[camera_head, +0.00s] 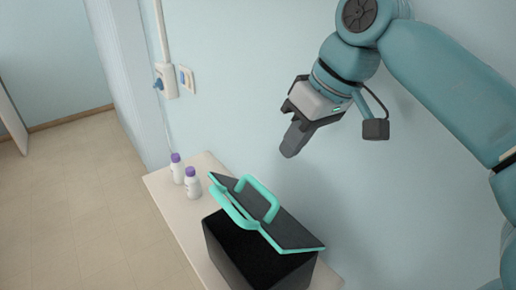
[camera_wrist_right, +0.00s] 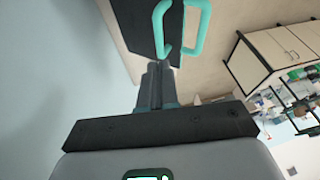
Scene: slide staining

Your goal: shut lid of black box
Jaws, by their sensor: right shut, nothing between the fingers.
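The black box (camera_head: 229,250) stands on the pale table, with its dark inside showing at the front. Its black lid (camera_head: 287,229) with teal edge and teal handles is raised at a tilt, partly open. In the right wrist view the lid (camera_wrist_right: 143,22) and a teal handle (camera_wrist_right: 205,30) show at the top, beyond the fingertips. My right gripper (camera_head: 288,154) is shut and empty, above and behind the lid, apart from it in the head view. It also shows in the right wrist view (camera_wrist_right: 158,68). My left gripper is not in view.
Two white bottles with purple caps, one nearer (camera_head: 193,184) and one farther (camera_head: 177,168), stand on the table (camera_head: 163,187) left of the box. A wall with a socket (camera_head: 167,80) is behind. Cabinets (camera_wrist_right: 275,50) show at right in the wrist view.

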